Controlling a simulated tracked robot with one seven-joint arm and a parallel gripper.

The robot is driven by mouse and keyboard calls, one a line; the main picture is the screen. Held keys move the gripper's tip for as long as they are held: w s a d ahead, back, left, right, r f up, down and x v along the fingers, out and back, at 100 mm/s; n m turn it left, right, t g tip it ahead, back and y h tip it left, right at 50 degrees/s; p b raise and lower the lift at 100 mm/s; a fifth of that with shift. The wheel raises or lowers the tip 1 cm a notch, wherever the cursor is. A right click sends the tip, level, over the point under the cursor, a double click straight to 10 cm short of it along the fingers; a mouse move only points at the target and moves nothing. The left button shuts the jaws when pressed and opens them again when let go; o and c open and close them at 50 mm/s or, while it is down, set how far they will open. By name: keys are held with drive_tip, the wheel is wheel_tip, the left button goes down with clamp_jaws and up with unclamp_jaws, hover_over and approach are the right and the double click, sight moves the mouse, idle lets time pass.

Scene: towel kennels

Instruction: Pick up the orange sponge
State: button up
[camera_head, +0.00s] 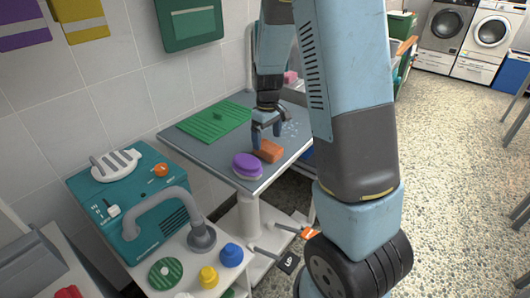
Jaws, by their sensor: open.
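The orange sponge (269,152) lies on the grey table top (222,152), near its front edge. My gripper (266,136) points down right at the sponge's back left side, with its fingers apart. One finger overlaps the sponge's left end in the picture. I cannot tell whether the fingers touch it. My arm covers the right part of the table.
A purple round brush or sponge (247,166) sits just left of the orange sponge. A green ribbed mat (215,121) lies behind. A teal machine (135,205) with a grey hose stands at the left. Washing machines (491,32) stand far back right; the speckled floor is mostly open.

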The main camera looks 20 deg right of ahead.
sight(267, 145)
drive_tip(key=shift+s+f, duration=0.15)
drive_tip(key=shift+f, duration=0.95)
drive_tip(key=shift+s+f, duration=0.15)
drive_tip(key=shift+f, duration=0.9)
drive_tip(key=shift+c, duration=0.4)
drive_tip(key=c, duration=0.9)
drive_tip(key=shift+r, duration=0.15)
drive_tip(key=shift+c, duration=0.2)
drive_tip(key=shift+r, duration=0.3)
wheel_tip(267, 145, up, 2)
drive_tip(key=shift+r, duration=0.25)
drive_tip(key=s+r, duration=0.2)
drive_tip(key=r, duration=0.1)
drive_tip(key=s+r, duration=0.3)
drive_tip(key=shift+s+d, duration=0.1)
drive_tip(key=s+r, duration=0.3)
drive_tip(key=s, duration=0.5)
drive_tip(key=shift+s+d+r, duration=0.25)
drive_tip(key=shift+s+r, duration=0.1)
drive_tip(key=shift+s, duration=0.05)
